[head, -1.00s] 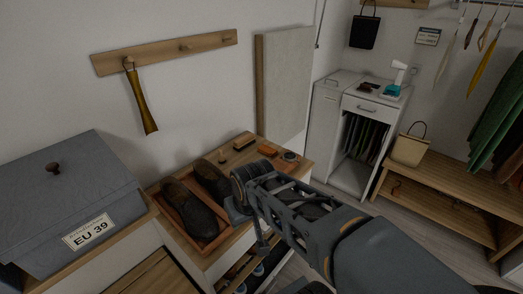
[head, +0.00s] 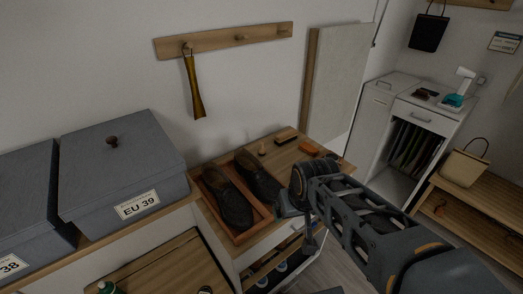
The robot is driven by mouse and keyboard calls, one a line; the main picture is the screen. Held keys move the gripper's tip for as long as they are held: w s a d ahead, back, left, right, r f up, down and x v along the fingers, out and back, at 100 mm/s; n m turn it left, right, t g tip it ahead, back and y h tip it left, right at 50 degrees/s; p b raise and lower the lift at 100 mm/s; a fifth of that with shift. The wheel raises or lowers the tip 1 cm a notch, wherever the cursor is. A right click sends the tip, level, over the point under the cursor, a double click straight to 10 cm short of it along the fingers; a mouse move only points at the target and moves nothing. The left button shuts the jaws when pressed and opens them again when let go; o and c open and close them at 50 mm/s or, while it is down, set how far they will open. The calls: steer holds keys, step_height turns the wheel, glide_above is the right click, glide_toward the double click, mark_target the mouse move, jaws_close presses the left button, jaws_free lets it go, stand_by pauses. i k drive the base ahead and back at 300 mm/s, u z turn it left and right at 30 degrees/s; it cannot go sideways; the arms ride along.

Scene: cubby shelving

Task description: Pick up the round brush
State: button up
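Small shoe-care items lie on the wooden bench top (head: 283,160). A small item with an upright wooden knob (head: 262,150) stands behind the shoes and may be the round brush; it is too small to be sure. A dark flat brush (head: 287,136) and an orange block (head: 308,148) lie to its right. My arm reaches in from the lower right, and its end is in front of the bench's right part, hiding some of the top. My gripper (head: 287,207) shows only as dark parts near the shoe tray; its fingers are not clear. I see nothing held.
Two dark shoes (head: 233,203) sit in a wooden tray (head: 262,221) left of my arm. Grey lidded boxes (head: 122,165) stand at the left. A shoehorn (head: 194,90) hangs from a wall rail (head: 222,41). A pale panel (head: 335,85) stands behind the bench.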

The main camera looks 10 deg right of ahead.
mark_target(262, 151)
steer(key=u, duration=3.4)
steer(key=k, duration=1.25)
steer(key=z, duration=2.1)
steer(key=i, duration=0.5)
steer(key=z, duration=0.05)
